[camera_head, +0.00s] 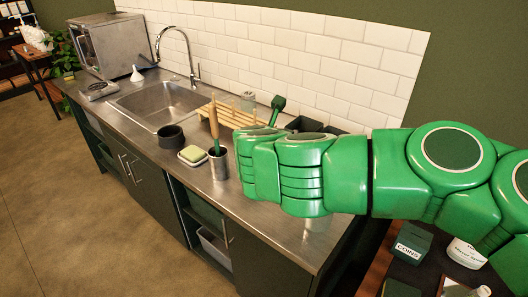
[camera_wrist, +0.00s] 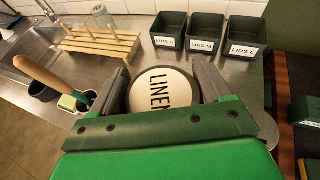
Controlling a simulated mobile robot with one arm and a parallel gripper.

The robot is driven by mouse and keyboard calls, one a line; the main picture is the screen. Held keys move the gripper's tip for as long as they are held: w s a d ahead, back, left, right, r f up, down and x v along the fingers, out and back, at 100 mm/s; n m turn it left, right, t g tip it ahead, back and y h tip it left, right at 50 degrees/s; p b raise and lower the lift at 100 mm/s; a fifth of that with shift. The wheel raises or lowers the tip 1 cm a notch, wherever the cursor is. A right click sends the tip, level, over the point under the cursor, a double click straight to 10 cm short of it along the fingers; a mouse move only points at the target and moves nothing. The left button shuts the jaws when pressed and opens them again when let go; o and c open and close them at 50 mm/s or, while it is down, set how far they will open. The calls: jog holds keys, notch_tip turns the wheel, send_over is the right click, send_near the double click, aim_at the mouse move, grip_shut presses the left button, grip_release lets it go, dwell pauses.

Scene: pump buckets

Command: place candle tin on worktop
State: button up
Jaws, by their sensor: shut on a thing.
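The candle tin (camera_wrist: 162,90) is round with a pale lid marked LINEN. It shows in the wrist view between the two grey fingers of my gripper (camera_wrist: 161,68), which is shut on it. The steel worktop (camera_head: 285,233) runs along the tiled wall, and its surface shows around the tin in the wrist view (camera_wrist: 140,58). I cannot tell whether the tin's base touches the worktop.
A wooden rack (camera_wrist: 100,44) is at back left. A metal cup (camera_head: 218,163) with a wooden-handled tool, a sponge dish (camera_head: 192,155) and a dark bowl (camera_head: 171,136) stand left.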

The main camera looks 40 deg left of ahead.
jog(key=shift+f, duration=9.9)
jog(key=o, duration=1.1)
jog(key=shift+f, duration=0.15)
jog(key=shift+r, duration=0.2)
jog(key=shift+v, duration=3.7)
